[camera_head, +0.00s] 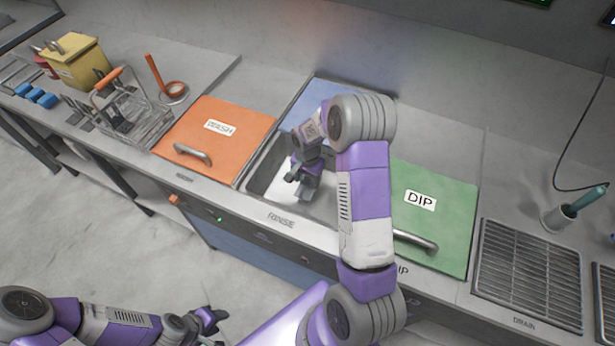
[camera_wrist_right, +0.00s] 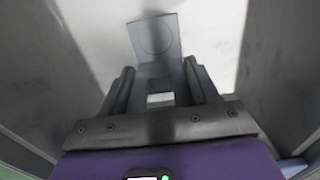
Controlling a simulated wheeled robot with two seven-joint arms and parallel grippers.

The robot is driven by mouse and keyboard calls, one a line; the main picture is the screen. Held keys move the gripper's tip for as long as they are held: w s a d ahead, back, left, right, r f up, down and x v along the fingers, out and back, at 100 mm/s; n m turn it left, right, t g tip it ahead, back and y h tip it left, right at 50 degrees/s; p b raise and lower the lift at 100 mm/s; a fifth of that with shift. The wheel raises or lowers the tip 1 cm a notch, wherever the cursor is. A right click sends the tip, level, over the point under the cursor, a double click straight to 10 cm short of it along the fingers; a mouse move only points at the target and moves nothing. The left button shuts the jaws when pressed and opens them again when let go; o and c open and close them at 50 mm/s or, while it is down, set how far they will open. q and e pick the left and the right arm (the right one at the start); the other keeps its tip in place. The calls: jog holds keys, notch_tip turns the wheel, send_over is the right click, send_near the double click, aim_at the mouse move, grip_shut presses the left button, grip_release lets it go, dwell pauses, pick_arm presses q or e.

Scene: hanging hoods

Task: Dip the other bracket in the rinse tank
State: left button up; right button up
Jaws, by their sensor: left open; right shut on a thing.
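The rinse tank (camera_head: 262,180) is the open steel basin at the counter's middle, with a pale surface inside. Its blue lid (camera_head: 315,97) shows behind the opening. My right gripper (camera_head: 303,192) reaches down into the tank's opening. In the right wrist view, my right gripper (camera_wrist_right: 160,92) is shut on a grey bracket (camera_wrist_right: 154,35), a flat plate with a round outline, seen against the pale tank interior. Whether the bracket touches the liquid I cannot tell. In the head view I cannot make out the bracket. My left gripper (camera_head: 208,322) is open and empty, in front of the counter.
The orange wash lid (camera_head: 205,150) is closed left of the tank; the green dip lid (camera_head: 440,215) is closed to the right. A wire basket (camera_head: 128,115) and yellow box (camera_head: 77,62) stand at far left. The drain rack (camera_head: 527,270) looks bare.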

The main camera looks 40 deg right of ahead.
aim_at(307, 187)
jog(key=shift+f+b, duration=1.8)
jog(key=shift+f, duration=0.85)
jog(key=shift+r, duration=0.1)
notch_tip(307, 187, up, 18)
jog(key=p, duration=1.3)
jog(key=shift+r, duration=0.15)
dwell(0.7)
